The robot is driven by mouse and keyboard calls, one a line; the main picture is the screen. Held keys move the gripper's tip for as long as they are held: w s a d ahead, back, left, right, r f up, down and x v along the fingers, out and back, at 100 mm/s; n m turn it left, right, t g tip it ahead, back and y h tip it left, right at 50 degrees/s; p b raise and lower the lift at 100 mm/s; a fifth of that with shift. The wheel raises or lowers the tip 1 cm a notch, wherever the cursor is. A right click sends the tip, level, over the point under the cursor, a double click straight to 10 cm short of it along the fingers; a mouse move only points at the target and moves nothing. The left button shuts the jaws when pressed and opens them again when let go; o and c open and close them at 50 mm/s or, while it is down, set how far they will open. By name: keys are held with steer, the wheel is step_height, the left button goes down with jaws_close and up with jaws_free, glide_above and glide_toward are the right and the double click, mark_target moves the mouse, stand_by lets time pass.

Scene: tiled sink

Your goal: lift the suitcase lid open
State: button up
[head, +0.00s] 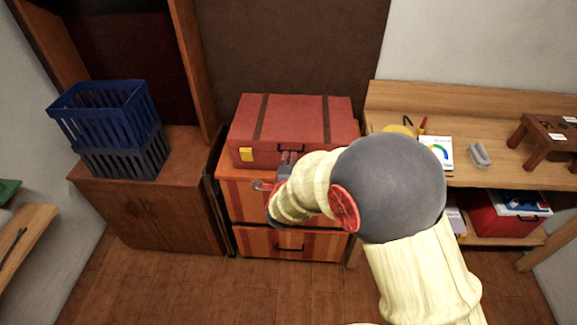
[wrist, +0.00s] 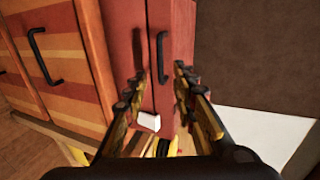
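The red suitcase (head: 297,117) lies flat with its lid closed on top of a striped wooden drawer cabinet (head: 262,243). It has two dark straps across the lid, a dark front handle (head: 291,148) and a yellow patch at its front left corner. My gripper (head: 287,160) is at the suitcase's front face, just below the handle. In the wrist view my gripper (wrist: 160,82) is open and empty, its fingers spread apart. The suitcase front (wrist: 131,35) and its handle (wrist: 162,58) appear beyond the gap between the fingers. I cannot tell whether a fingertip touches the suitcase.
A blue crate (head: 105,113) is stacked on a dark crate (head: 128,158) on a brown cabinet (head: 160,205) at left. A wooden desk (head: 490,177) at right carries small items and a brown stand (head: 550,135). A red box (head: 507,215) sits on its lower shelf. Floor in front is clear.

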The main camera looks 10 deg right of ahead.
mark_target(291, 151)
steer(key=shift+b+x, duration=2.05)
steer(key=shift+x, duration=2.7)
steer(key=shift+o, duration=0.4)
steer(key=shift+f, duration=0.1)
steer(key=shift+w+d+f, duration=0.1)
steer(key=shift+w+f, duration=0.05)
steer(key=shift+c, duration=1.4)
steer(key=c, duration=0.5)
jaws_close()
